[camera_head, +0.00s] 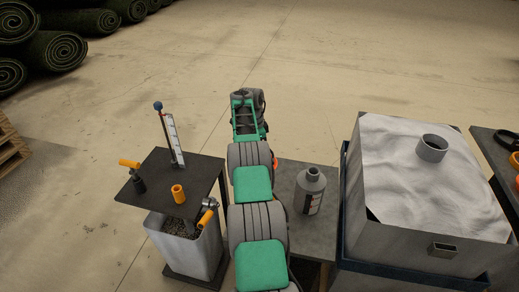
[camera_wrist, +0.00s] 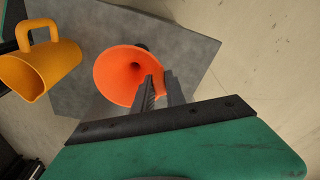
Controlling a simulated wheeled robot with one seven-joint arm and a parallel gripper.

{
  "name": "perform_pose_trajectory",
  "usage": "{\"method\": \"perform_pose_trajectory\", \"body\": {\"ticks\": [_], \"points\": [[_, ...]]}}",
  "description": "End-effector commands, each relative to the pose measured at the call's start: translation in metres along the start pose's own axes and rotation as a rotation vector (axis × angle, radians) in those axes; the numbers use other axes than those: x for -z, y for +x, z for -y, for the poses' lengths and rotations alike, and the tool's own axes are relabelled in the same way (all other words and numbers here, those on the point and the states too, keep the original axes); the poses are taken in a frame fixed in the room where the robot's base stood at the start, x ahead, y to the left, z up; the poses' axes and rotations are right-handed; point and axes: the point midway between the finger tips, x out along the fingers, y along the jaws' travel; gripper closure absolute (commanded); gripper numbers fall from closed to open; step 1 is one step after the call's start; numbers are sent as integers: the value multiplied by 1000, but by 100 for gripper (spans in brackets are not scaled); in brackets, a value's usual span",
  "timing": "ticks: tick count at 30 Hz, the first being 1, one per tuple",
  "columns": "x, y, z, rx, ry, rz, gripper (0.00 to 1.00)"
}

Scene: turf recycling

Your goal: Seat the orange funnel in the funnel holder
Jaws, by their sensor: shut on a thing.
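The orange funnel (camera_wrist: 117,73) shows in the wrist view with its wide mouth toward the camera, above a grey tabletop (camera_wrist: 188,50). My gripper (camera_wrist: 159,80) is shut on the funnel's right side, at the rim or wall. The funnel's spout is hidden behind its cone. A small dark part (camera_wrist: 142,46) shows just behind the funnel's upper rim; I cannot tell what it is. In the head view my arm hides the gripper, and only a sliver of orange (camera_head: 275,163) shows beside it. I cannot make out the funnel holder for certain in either view.
A yellow-orange cup with a handle (camera_wrist: 40,68) is left of the funnel in the wrist view. A grey bottle (camera_head: 310,191) stands right of my arm. A dark table (camera_head: 150,190) with tools is left.

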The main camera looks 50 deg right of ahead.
Motion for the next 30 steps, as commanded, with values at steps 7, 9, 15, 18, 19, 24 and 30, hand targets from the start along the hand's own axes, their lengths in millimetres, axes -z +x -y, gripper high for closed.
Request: {"method": "perform_pose_trajectory", "body": {"ticks": [7,9,15,18,19,24,30], "points": [[-1,7,0,1,0,0,100],[-1,9,0,1,0,0,100],[-2,14,0,0,0,0,100],[-2,16,0,0,0,0,100],[-2,17,0,0,0,0,100],[-2,21,0,0,0,0,100],[-3,26,0,0,1,0,100]]}}
